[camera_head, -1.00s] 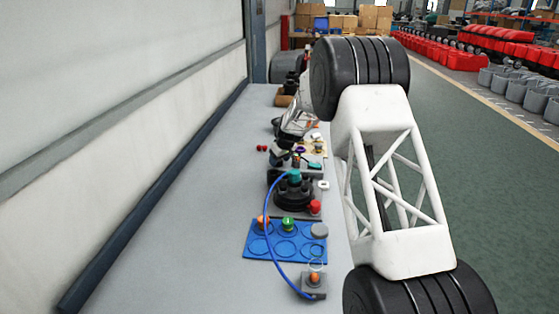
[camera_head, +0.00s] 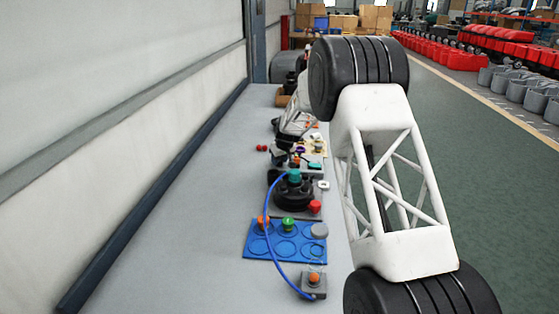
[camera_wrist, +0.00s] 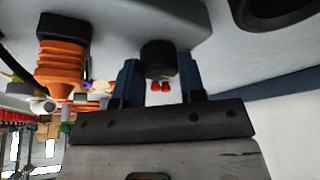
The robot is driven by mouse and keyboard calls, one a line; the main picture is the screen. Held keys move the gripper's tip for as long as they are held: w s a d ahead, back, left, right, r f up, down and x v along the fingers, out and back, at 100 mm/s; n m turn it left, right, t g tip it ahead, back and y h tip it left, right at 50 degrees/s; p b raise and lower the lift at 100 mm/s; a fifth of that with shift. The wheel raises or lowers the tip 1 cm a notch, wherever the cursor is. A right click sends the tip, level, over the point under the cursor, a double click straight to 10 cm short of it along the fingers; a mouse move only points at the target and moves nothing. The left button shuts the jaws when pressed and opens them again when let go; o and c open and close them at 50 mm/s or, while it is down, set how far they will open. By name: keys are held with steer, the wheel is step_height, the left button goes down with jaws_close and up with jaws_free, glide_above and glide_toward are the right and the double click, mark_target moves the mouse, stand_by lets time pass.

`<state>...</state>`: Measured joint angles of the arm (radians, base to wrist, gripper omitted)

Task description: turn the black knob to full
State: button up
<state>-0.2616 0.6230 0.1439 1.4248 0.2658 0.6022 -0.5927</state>
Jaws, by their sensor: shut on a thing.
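The black knob (camera_wrist: 158,57) shows in the wrist view as a short dark cylinder between the two blue-grey fingers of my gripper (camera_wrist: 158,80). The gripper is shut on it, one finger at each side. The finger tips partly cover the knob's sides, and I cannot make out a pointer or scale mark on it. In the head view my gripper (camera_head: 279,139) is small, at the far part of the grey bench, and the knob is too small there to tell apart.
An orange ribbed part (camera_wrist: 62,58) stands left of the gripper in the wrist view. Two small red pieces (camera_head: 262,148) lie nearby. Closer on the bench (camera_head: 180,220) are a teal-topped black unit (camera_head: 293,193), a blue tray (camera_head: 255,246) and a blue cable (camera_head: 267,235). The bench's left side is clear.

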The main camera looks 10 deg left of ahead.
steer(key=m+h, duration=0.1)
steer(key=m, duration=0.1)
steer(key=m+t+h, duration=0.1)
steer(key=m, duration=0.2)
steer(key=shift+a+m, duration=0.1)
steer(key=shift+m, duration=0.2)
steer(key=shift+m+h, duration=1)
steer(key=shift+m, duration=1.4)
steer(key=o, duration=0.9)
steer(key=shift+o, duration=0.2)
steer(key=shift+r, duration=0.15)
steer(key=v, duration=0.7)
steer(key=shift+r, duration=0.2)
steer(key=shift+s+a, duration=0.1)
steer(key=shift+s, duration=0.05)
